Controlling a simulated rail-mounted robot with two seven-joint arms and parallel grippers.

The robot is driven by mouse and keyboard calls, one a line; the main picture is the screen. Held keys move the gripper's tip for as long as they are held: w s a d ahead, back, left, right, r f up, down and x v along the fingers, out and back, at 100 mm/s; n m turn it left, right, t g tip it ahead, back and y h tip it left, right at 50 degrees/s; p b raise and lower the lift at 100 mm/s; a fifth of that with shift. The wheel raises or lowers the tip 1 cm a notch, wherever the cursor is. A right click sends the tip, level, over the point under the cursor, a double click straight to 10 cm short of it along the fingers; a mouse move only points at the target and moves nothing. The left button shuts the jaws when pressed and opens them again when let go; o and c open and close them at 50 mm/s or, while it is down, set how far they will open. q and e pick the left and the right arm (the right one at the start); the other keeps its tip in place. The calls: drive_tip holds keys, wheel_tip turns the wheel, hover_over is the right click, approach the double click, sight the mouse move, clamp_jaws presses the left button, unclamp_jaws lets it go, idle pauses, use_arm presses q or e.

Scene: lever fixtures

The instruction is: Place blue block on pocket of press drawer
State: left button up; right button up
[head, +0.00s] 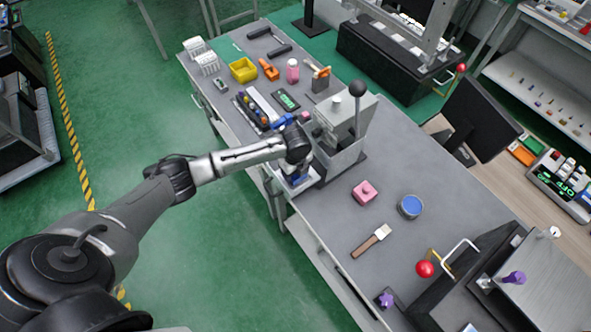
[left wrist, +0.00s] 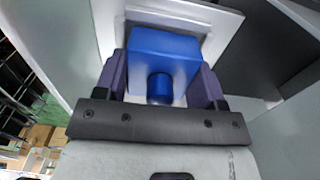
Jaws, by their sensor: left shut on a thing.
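The blue block (left wrist: 165,52) has a round knob, and my left gripper (left wrist: 163,88) is shut on it, with a purple finger on either side. A light grey drawer pocket (left wrist: 222,20) with a raised rim lies right beyond the block; I cannot tell whether they touch. In the head view, my left gripper (head: 297,172) points down at the drawer (head: 307,183) at the front of the grey press (head: 352,125). The arm and gripper hide most of the block and pocket there. My right gripper is in neither view.
The press has a lever with a black ball (head: 357,89). A pink block (head: 364,192), a blue-topped round container (head: 410,206) and a brush (head: 371,240) lie to the right on the bench. A yellow bin (head: 243,69) and small tools sit at the far left.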

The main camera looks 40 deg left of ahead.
use_arm(q)
drive_tip(key=o, duration=0.6)
drive_tip(key=shift+f, duration=0.15)
drive_tip(key=o, duration=0.5)
drive_tip(key=shift+c, duration=0.2)
